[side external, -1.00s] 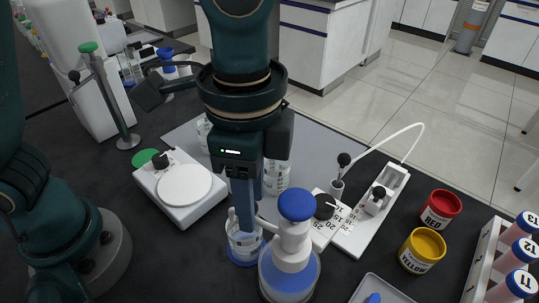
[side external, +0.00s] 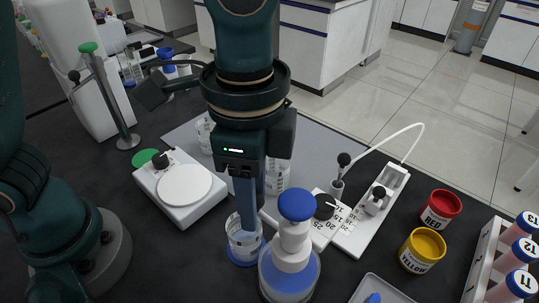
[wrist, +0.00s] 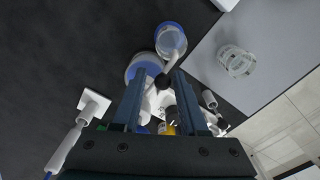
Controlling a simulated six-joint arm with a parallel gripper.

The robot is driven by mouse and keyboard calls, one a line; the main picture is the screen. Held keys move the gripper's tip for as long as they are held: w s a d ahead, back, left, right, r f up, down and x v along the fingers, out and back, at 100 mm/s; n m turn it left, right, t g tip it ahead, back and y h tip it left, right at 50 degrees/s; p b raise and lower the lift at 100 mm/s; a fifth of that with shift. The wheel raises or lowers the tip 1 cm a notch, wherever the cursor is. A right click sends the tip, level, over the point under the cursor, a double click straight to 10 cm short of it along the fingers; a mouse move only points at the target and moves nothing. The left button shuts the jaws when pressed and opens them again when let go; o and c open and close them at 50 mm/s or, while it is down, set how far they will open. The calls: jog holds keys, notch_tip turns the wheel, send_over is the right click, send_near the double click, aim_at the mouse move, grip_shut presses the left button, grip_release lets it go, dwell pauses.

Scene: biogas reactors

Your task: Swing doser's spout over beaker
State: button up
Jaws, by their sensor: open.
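The doser (side external: 289,272), a bottle with blue liquid, white neck and blue cap, stands upright at front centre. Its lower body (wrist: 136,69) shows in the wrist view. Its pale spout (wrist: 173,62) reaches the near edge of the beaker (wrist: 171,38) in the wrist view; whether its tip is over the opening is hard to tell. The clear beaker (side external: 240,243) stands on a blue base just left of the doser. My gripper (side external: 246,225) points down at the beaker, fingers open. In the wrist view the spout lies between or just past the fingertips (wrist: 159,73); the fingers hide it in the side view.
A white hotplate (side external: 184,188) stands left. A beaker (side external: 277,176) is on the grey mat behind my gripper. A white dial device (side external: 345,230) is close right of the doser. Red (side external: 441,209) and yellow (side external: 422,250) jars and a tube rack (side external: 485,262) stand further right.

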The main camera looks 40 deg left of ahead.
jog(key=shift+r, duration=3.7)
